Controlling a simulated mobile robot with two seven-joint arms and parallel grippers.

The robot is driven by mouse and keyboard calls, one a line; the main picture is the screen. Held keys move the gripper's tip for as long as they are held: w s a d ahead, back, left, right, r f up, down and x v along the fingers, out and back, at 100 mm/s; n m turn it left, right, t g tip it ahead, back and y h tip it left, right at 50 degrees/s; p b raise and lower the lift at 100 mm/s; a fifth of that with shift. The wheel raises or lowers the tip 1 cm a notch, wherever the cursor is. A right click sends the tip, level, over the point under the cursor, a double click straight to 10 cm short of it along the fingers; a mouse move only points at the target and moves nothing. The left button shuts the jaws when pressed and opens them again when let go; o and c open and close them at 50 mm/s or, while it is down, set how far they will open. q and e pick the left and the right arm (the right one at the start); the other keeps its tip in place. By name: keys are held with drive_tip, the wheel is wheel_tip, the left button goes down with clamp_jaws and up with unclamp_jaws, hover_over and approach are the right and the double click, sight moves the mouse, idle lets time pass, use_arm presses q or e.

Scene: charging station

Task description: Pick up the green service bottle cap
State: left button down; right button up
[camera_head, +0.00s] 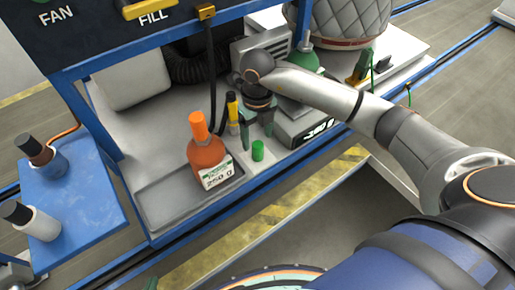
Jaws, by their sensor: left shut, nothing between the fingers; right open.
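A small green cap (258,151) stands upright on the grey deck, just right of an orange bottle. A green bottle (304,61) stands further back, partly hidden by my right arm. My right gripper (257,133) points down just above and behind the green cap in the picture. Its two dark fingers are apart with nothing held between them. Whether a finger touches the cap, I cannot tell. My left gripper is not clearly in view.
The orange bottle (208,160) with an orange cap stands on a grey tray (160,205). A yellow-and-black tool (232,108) stands left of the gripper. A scale (306,128) sits right of it. A blue frame edge (245,180) runs in front.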

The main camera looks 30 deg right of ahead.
sight(258, 144)
drive_tip(key=f, duration=0.4)
drive_tip(key=shift+s+a+f+p, duration=0.1)
drive_tip(key=shift+s+p, duration=0.2)
drive_tip(key=shift+p, duration=0.1)
drive_tip(key=shift+f, duration=0.7)
drive_tip(key=shift+c, duration=0.4)
clamp_jaws()
